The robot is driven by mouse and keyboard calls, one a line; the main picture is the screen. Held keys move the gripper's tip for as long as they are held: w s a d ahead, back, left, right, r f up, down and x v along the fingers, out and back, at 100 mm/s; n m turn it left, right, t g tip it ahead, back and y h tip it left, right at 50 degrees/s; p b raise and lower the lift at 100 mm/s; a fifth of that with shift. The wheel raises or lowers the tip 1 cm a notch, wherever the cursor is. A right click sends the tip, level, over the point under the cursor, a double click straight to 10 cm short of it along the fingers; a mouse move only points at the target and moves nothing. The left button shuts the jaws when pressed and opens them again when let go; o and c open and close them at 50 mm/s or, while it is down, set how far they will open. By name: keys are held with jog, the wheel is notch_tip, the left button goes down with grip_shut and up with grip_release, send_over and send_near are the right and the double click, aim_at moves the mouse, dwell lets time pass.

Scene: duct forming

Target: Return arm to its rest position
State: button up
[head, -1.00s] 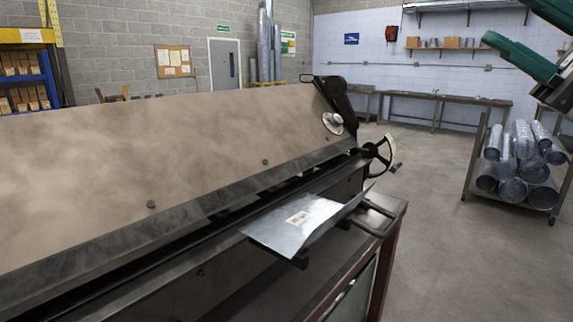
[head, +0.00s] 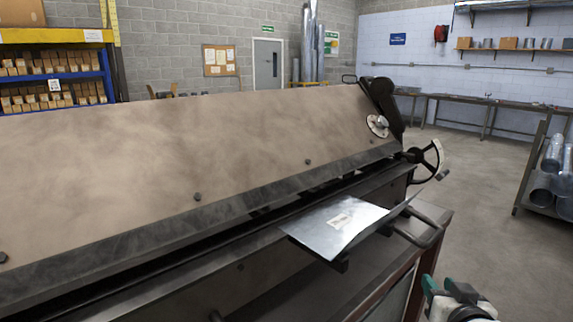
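My arm's end, where my gripper (head: 458,300) would be, shows only as a small white, dark and green part at the bottom right edge. It is cut off by the frame, and I cannot make out its fingers or anything held. It is in front of and below the sheet metal piece, apart from it.
The handwheel (head: 428,160) sticks out at the machine's right end. A rack with round metal ducts (head: 545,180) stands at the right edge. Shelves with boxes (head: 50,75) are at the back left. The grey floor between the machine and the rack is clear.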

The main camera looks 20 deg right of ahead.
jog(key=s+a+f+n+g+y, duration=0.1)
jog(key=s+a+f+g+y, duration=0.1)
jog(key=s+a+f, duration=0.3)
jog(key=s+a+f+n+g+y, duration=0.1)
jog(key=s+a+f+g, duration=0.15)
jog(key=f, duration=0.45)
jog(key=s+a+f+n+g+y, duration=0.1)
jog(key=s+a+f+g+y, duration=0.1)
jog(key=s+a+f, duration=0.3)
jog(key=s+a+f+n+g+y, duration=0.2)
jog(key=s+a+f+n+g, duration=0.1)
jog(key=s+f, duration=0.5)
jog(key=s+a+g, duration=0.1)
jog(key=s+g, duration=0.1)
jog(key=s, duration=0.1)
jog(key=shift+s+a+f, duration=0.15)
jog(key=shift+a+f, duration=0.05)
jog(key=shift+f, duration=0.05)
